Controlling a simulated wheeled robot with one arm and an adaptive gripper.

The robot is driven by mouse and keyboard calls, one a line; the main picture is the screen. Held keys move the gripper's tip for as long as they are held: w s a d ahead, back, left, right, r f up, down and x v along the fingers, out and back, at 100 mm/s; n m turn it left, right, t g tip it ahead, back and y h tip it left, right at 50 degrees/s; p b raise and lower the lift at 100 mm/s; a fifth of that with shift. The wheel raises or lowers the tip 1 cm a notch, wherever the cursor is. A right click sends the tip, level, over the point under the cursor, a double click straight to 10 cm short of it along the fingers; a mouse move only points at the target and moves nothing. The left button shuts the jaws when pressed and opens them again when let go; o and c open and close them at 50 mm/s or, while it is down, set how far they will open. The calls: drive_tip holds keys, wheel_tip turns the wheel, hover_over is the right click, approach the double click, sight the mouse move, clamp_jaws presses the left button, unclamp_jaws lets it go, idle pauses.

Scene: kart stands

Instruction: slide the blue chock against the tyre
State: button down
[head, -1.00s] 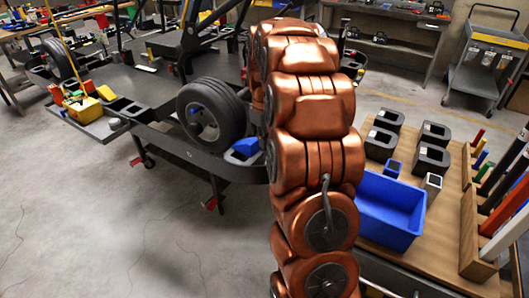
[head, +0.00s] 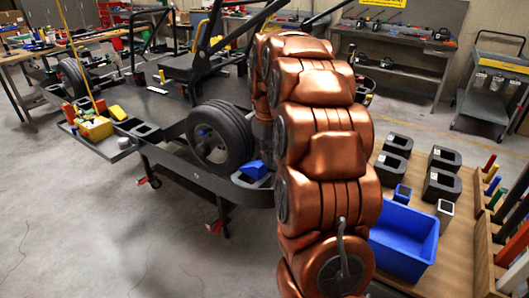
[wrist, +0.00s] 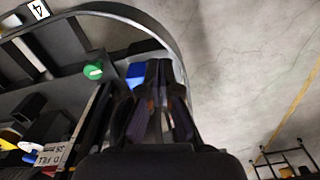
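The blue chock (head: 254,169) is a small wedge at the right of the tyre in the head view. It sits on the dark tray at the corner of the kart stand, with a small gap seeming to part it from the tyre. The tyre (head: 222,136) is black, with a blue hub piece. In the wrist view a blue patch (wrist: 135,75), likely the chock, shows just left of my fingertips. My gripper (wrist: 159,66) has its dark fingers together, with nothing seen between them. Contact with the chock cannot be told. My copper arm hides the gripper in the head view.
A yellow box (head: 96,128) with tools stands on a side tray left of the tyre. A blue bin (head: 405,238) and several dark blocks are on the wooden bench at right. The wrist view shows a green round piece (wrist: 93,72). The floor at left is clear.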

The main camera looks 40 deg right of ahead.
drive_tip(key=s+a+r, duration=0.2)
drive_tip(key=s+a, duration=0.9)
drive_tip(key=a, duration=0.4)
drive_tip(key=s+a+f, duration=0.2)
drive_tip(key=s+a, duration=0.2)
drive_tip(key=s, duration=0.6)
drive_tip(key=s+a+f+m+g, duration=0.1)
drive_tip(key=s+a+f, duration=0.2)
drive_tip(key=s, duration=0.6)
drive_tip(key=shift+s+a+m+g, duration=0.3)
drive_tip(key=shift+s+a, duration=0.05)
drive_tip(key=shift+a, duration=0.85)
drive_tip(key=c, duration=1.9)
unclamp_jaws()
